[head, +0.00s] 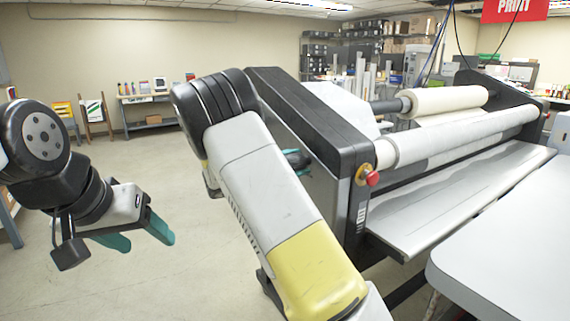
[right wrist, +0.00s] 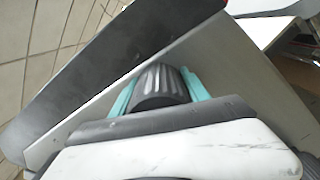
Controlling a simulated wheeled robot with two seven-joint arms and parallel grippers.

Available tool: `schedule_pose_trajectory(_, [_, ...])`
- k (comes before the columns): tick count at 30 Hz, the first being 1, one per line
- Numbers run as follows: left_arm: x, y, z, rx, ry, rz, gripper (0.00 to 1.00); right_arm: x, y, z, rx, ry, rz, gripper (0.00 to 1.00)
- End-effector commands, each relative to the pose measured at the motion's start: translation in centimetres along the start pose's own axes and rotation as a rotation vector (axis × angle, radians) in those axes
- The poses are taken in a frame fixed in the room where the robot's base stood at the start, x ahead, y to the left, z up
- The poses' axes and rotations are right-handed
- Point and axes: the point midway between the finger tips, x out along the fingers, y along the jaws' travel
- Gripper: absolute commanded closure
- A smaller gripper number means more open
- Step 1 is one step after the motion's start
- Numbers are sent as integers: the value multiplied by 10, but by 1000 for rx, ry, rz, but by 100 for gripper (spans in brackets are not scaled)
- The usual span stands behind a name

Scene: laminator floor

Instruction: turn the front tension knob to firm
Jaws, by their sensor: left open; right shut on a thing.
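The front tension knob (right wrist: 161,84) is a black ribbed cylinder on the side of the laminator, seen in the right wrist view. My right gripper (right wrist: 160,92) is around it, with a teal finger touching or close against each side. In the head view the laminator's side panel (head: 323,185) is partly covered by my right arm, and the knob and right fingertips are mostly hidden behind it. My left gripper (head: 140,238) is open and empty over the floor at the left, with its teal fingers apart. The knob's setting marks cannot be seen.
The laminator (head: 465,190) carries white rolls and a flat feed tray. A red stop button (head: 372,179) sits at its front corner. A pale table (head: 510,260) stands at the right front. The floor at the left is clear.

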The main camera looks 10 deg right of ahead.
Motion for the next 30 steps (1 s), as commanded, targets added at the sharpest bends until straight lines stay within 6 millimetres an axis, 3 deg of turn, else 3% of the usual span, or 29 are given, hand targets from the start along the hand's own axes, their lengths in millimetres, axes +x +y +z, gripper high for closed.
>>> schedule_pose_trajectory(13, [0, 0, 0, 0, 0, 0, 38, -1, 0, -1, 257, 1, 1, 87])
schedule_pose_trajectory(30, [0, 0, 0, 0, 0, 0, 38, -1, -1, -1, 306, 2, 0, 87])
